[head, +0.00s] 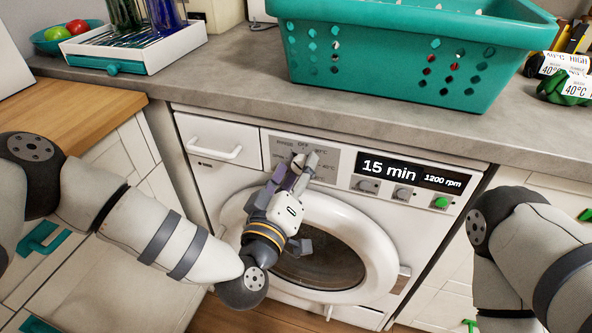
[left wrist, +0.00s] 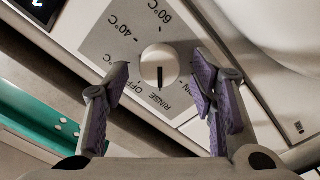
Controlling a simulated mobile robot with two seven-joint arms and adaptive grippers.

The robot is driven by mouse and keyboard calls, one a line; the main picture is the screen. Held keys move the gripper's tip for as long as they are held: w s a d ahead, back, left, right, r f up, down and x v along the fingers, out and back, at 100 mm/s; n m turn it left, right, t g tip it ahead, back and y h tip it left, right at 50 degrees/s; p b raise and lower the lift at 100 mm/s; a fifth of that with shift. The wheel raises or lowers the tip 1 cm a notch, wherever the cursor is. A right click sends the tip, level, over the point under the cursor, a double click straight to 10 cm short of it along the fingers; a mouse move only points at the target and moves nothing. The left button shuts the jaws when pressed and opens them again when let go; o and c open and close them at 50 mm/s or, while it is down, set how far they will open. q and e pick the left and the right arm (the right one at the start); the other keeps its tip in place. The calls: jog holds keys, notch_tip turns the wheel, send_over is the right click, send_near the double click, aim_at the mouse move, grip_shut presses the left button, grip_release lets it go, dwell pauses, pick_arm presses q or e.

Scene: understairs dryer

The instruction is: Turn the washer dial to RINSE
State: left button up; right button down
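The washer dial (left wrist: 159,66) is a round white knob with a dark pointer line on a grey label panel. In the left wrist view the line points down the picture, toward the OFF and RINSE lettering; I cannot tell exactly which mark it meets. My left gripper (left wrist: 159,78) is open, with a purple-padded finger on each side of the dial. I see no clear contact. In the head view the left gripper (head: 299,168) is at the panel and largely covers the dial. My right gripper is out of view; only my right arm shows.
The washer (head: 210,180) has a round door (head: 380,250) below the panel. Its display (head: 415,172) reads 15 min, 1200 rpm, with small knobs and a green button (head: 440,202) beneath. A teal basket (head: 400,60) stands on the grey counter (head: 240,85) above.

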pick_arm(q)
jog(key=shift+s, duration=0.1)
jog(key=v, duration=1.1)
jog(key=shift+s+a, duration=0.2)
jog(key=shift+s, duration=0.15)
jog(key=s+a+f+m+g+p, duration=0.2)
jog(key=s+f+m+g, duration=0.1)
jog(key=s+f+g, duration=0.6)
jog(key=s+a+f+m+g+p, duration=0.2)
jog(key=s+a+f+g, duration=0.15)
jog(key=s+f, duration=0.55)
jog(key=s+a+r+g+y+p, duration=0.1)
jog(key=s+a+g+y, duration=0.1)
jog(key=s+a, duration=0.4)
jog(key=s+a+r+g+y+p, duration=0.1)
jog(key=s+a+g+y, duration=0.2)
jog(key=s, duration=0.8)
jog(key=a+g, duration=0.2)
jog(key=a, duration=0.1)
jog(key=shift+a+r+y, duration=0.3)
jog(key=shift+a, duration=0.1)
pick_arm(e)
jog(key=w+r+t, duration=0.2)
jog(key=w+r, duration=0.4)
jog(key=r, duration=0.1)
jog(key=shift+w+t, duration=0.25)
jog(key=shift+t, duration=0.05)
